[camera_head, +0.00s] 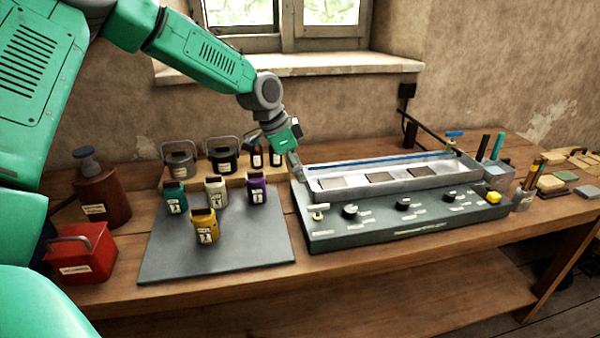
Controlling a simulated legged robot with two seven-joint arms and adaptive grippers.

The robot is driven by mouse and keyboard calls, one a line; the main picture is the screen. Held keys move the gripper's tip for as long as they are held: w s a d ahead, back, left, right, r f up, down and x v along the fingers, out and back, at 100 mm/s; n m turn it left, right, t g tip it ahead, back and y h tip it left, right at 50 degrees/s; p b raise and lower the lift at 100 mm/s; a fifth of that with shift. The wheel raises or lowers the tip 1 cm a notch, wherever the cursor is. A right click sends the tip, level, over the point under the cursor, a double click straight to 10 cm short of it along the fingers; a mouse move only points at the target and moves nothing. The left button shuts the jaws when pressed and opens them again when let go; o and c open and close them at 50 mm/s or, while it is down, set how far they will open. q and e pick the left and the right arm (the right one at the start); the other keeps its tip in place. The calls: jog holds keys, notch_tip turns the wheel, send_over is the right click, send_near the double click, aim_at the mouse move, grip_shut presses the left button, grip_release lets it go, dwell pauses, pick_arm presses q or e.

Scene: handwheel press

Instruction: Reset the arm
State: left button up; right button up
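My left arm (205,57) is green and reaches in from the upper left. Its gripper (294,165) points down at the left end of the long metal tray on the grey control box (400,225). The fingers are small and dark here, and I cannot tell whether they are open or shut or touch the tray. No held object shows clearly. My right gripper is not in view.
Several small labelled bottles, one yellow (204,228), stand on a grey mat (215,262). Lidded pots (222,155) stand behind. A red box (78,252) and brown pump bottle (101,190) are at left. A pen holder (497,178) is at right. The front table edge is clear.

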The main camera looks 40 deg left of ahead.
pick_arm(q)
jog(key=s+d+f, duration=0.2)
jog(key=d+f, duration=0.1)
jog(key=f, duration=0.1)
jog(key=s+d+f+n, duration=0.1)
jog(key=s+d+f, duration=0.2)
jog(key=f, duration=0.2)
jog(key=s+d+f+n+g, duration=0.1)
jog(key=s+d+f, duration=0.2)
jog(key=f, duration=0.1)
jog(key=shift+f, duration=0.35)
jog(key=s+d+f+n+g+y, duration=0.1)
jog(key=s+d+f+n, duration=0.1)
jog(key=s+f, duration=0.55)
jog(key=s+d+f+n+g, duration=0.1)
jog(key=s+d+f+n, duration=0.25)
jog(key=s, duration=0.75)
jog(key=s+a+f+n+y, duration=0.1)
jog(key=s+a+f+y, duration=0.1)
jog(key=s, duration=1)
notch_tip(320, 180, down, 9)
jog(key=w+b, duration=0.2)
jog(key=b, duration=0.8)
jog(key=shift+w+d+f+m, duration=0.2)
jog(key=shift+d+m, duration=0.25)
